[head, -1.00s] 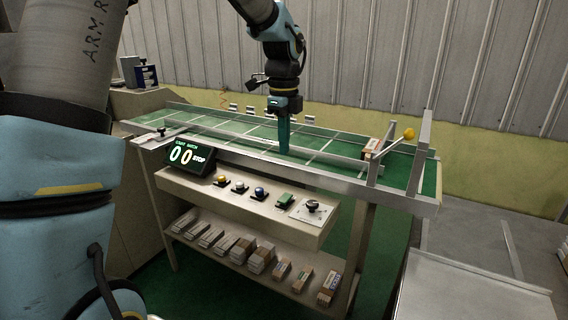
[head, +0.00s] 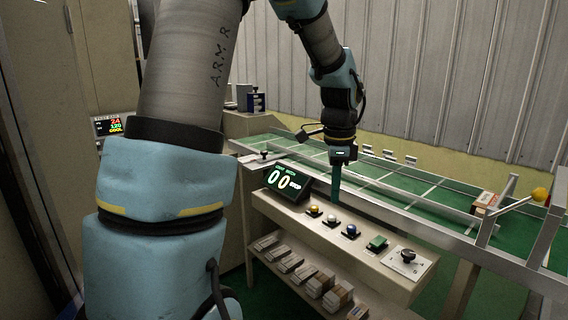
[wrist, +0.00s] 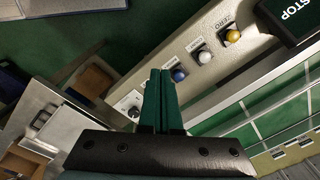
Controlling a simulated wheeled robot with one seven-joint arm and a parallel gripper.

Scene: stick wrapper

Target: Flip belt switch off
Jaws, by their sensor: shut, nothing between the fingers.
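A control panel (head: 340,250) on the front of the bench carries yellow, white and blue buttons, a green switch (head: 377,243) and a black knob (head: 407,256) on a white plate. No readable label shows which one is the belt switch. My gripper (head: 335,198) is shut and empty, its green fingers pointing down near the panel's back edge, by the belt's front rail. In the wrist view the shut fingertips (wrist: 161,72) lie in front of the panel, between the blue button (wrist: 179,75) and the knob plate (wrist: 128,103). They hide the green switch there. I cannot tell their height above the panel.
A display (head: 287,182) reading "00 STOP" stands at the panel's left end. The green belt (head: 400,183) with metal rails runs behind the panel. A lever with a yellow ball (head: 539,194) is at the right. Boxes (head: 322,283) lie on the shelf below.

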